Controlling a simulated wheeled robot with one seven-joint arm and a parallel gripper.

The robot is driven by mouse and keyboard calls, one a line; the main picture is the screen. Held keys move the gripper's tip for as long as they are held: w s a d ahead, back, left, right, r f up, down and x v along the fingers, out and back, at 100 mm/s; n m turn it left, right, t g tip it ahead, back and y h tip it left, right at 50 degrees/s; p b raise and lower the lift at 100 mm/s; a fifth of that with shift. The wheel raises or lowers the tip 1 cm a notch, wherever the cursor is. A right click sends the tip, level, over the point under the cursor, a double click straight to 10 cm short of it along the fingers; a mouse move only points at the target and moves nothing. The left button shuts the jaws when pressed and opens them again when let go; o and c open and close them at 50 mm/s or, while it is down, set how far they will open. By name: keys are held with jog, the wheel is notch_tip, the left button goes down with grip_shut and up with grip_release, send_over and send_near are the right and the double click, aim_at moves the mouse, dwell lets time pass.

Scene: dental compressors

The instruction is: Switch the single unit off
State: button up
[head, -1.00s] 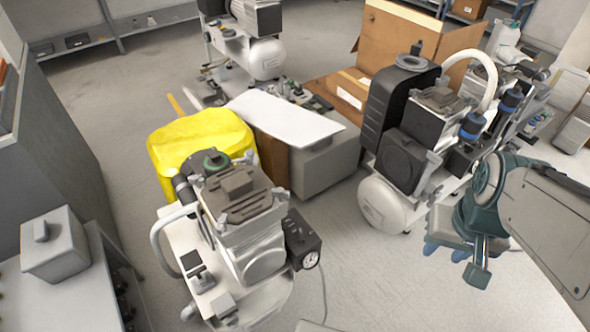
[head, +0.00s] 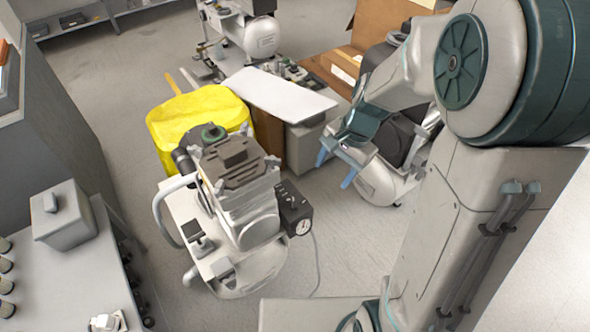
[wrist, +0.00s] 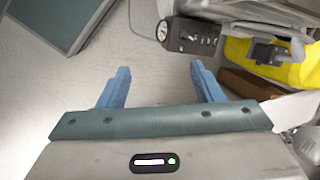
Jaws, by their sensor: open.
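The single compressor unit (head: 235,190) stands upright on the floor at the middle left of the head view. Its black control box (head: 294,208) with a round gauge faces right; in the wrist view the box (wrist: 197,37) shows at the top, with the gauge and several small knobs. I cannot tell the switch position. My gripper (head: 336,165) is open and empty, in the air to the right of the unit and apart from it. Its blue fingers (wrist: 160,88) also show in the wrist view, with bare floor between them and the control box beyond the right finger.
A yellow-covered bin (head: 197,120) and a white board (head: 278,95) on boxes stand behind the unit. A larger compressor (head: 378,182) is partly hidden behind my arm. A grey bench (head: 70,270) lies at left. Floor right of the unit is clear, except for a thin cable.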

aim_at(294, 202)
jog(key=w+a+f+m+y+p, duration=0.15)
jog(key=w+a+f+m, duration=0.25)
jog(key=w+f+m, duration=0.5)
jog(key=shift+n+g, duration=0.4)
jog(key=shift+n, duration=0.5)
jog(key=b+x, duration=0.1)
jog(key=x, duration=0.3)
jog(key=b+x, duration=0.1)
jog(key=x, duration=0.4)
jog(key=s+b+x, duration=0.1)
jog(key=x, duration=0.4)
jog(key=shift+d+f, duration=0.3)
jog(key=shift+d, duration=0.05)
